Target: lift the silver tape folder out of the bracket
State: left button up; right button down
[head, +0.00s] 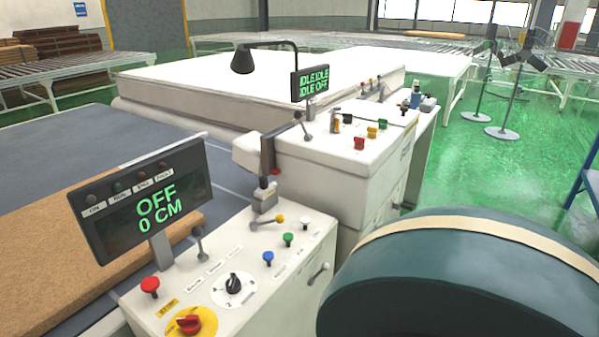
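A small grey metal piece (265,196) sits at the back edge of the near white control console (318,235), below a dark upright bracket (269,155) with a reddish side. It looks like the silver tape folder, but it is too small to be sure or to tell how it is seated. Neither of my grippers shows in the head view.
A display (143,201) reading OFF, 0 CM stands over the console's left side. Knobs and a red stop switch (188,323) cover its top. A large dark green round body (450,285) with a cream band fills the lower right. Green floor (490,165) is open beyond.

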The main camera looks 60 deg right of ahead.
aim_at(265, 190)
jog(key=z, duration=1.55)
jog(key=i+l+u, duration=0.1)
jog(key=l, duration=0.4)
jog(key=i+l, duration=0.1)
jog(key=l, duration=0.45)
jog(key=u, duration=0.05)
